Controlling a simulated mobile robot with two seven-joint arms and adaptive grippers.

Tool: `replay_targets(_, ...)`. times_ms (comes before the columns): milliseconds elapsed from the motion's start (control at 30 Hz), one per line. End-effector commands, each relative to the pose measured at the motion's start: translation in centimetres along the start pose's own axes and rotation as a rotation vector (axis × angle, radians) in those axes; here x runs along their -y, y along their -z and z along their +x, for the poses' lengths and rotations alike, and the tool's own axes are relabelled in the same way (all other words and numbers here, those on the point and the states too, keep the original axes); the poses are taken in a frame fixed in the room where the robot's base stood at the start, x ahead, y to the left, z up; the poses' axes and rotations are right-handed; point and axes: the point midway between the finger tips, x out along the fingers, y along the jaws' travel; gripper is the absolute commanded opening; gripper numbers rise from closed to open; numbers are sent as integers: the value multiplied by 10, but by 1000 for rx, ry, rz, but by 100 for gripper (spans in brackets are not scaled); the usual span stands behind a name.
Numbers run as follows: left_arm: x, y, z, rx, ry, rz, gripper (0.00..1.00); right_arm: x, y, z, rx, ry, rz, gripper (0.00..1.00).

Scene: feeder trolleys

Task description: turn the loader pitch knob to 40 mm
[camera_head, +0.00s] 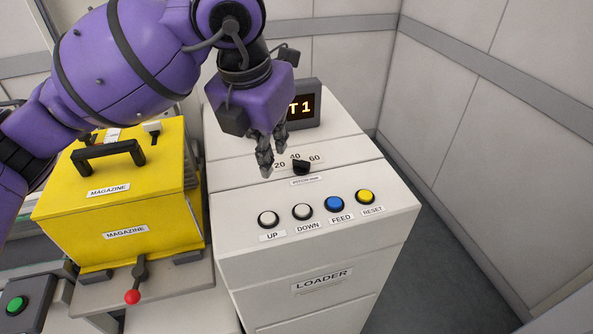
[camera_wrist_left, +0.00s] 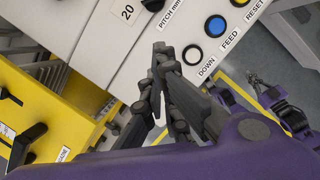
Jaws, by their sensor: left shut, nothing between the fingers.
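The pitch knob (camera_head: 301,167) is a small black knob on the white loader panel, with the marks 20, 40 and 60 in an arc behind it. I cannot tell which mark it points to. In the left wrist view the knob (camera_wrist_left: 153,5) is cut by the top edge, beside the 20 mark and the PITCH mm label. My left gripper (camera_head: 266,168) is shut and empty, just left of the knob by the 20 mark and apart from it. Its closed fingers show in the left wrist view (camera_wrist_left: 160,85). A purple arm at the right of that view seems to be my right one.
The loader (camera_head: 322,281) has UP, DOWN, FEED and RESET buttons in front of the knob. A display (camera_head: 303,107) stands behind it. A yellow magazine (camera_head: 160,215) with a black handle stands to the left, with a red-tipped lever (camera_head: 132,297) in front.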

Motion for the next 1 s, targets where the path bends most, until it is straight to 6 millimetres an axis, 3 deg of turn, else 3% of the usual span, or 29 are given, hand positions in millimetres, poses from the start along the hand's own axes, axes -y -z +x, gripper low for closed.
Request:
replay_targets(267, -1, 2, 27, -8, -2, -34, 0, 6, 2, 1, -4, 5, 11, 0)
replay_targets(633, 0, 2, 105, -7, -1, -31, 0, 1, -4, 1, 8, 1, 1, 0)
replay_targets(800, -1, -27, 106, -1, -2, -31, 0, 0, -2, -3, 7, 0, 3, 0)
replay_targets(1000, -2, -38, 110, -2, -2, -29, 0, 0, -3, -4, 7, -1, 4, 0)
